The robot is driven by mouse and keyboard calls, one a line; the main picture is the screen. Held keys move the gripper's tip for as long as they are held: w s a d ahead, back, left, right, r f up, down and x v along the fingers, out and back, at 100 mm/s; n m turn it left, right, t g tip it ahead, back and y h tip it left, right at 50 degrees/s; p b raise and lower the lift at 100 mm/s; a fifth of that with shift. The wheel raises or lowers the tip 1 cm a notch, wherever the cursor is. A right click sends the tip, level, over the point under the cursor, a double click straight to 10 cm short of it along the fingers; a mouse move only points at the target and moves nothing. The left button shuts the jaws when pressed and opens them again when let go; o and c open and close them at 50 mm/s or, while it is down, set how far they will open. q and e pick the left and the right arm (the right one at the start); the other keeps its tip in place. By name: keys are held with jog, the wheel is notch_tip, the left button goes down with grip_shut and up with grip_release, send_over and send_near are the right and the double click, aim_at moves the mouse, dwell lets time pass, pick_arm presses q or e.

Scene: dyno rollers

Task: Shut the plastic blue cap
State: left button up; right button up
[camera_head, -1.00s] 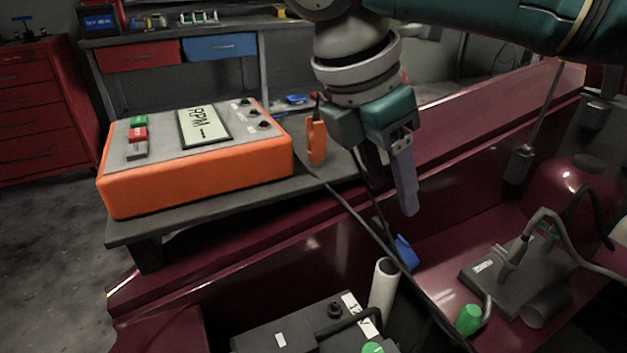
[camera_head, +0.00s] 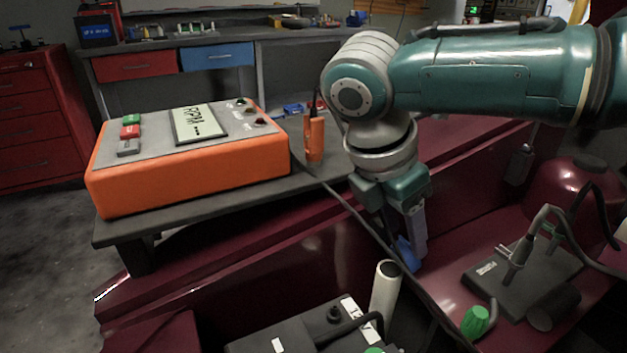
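The blue cap (camera_head: 406,253) is small and tilted up beside the open mouth of a white tube (camera_head: 385,286) in the engine bay. The tube's top shows a dark opening, so the cap is not over it. My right gripper (camera_head: 413,246) points down from above, its grey finger close beside the cap and partly overlapping it in the picture. I cannot tell whether they touch, nor how far apart the fingers are. My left gripper is not in view.
An orange RPM box (camera_head: 190,182) and an orange handheld device (camera_head: 314,138) stand on a dark shelf (camera_head: 240,205) at left. A black battery (camera_head: 290,330) is below the tube. A green cap (camera_head: 475,321) and a dark block with cables (camera_head: 525,275) lie to the right.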

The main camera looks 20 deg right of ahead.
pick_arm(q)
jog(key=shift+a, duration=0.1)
pick_arm(e)
grip_shut()
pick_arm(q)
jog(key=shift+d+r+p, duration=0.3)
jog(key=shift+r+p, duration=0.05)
pick_arm(e)
jog(key=shift+a, duration=0.4)
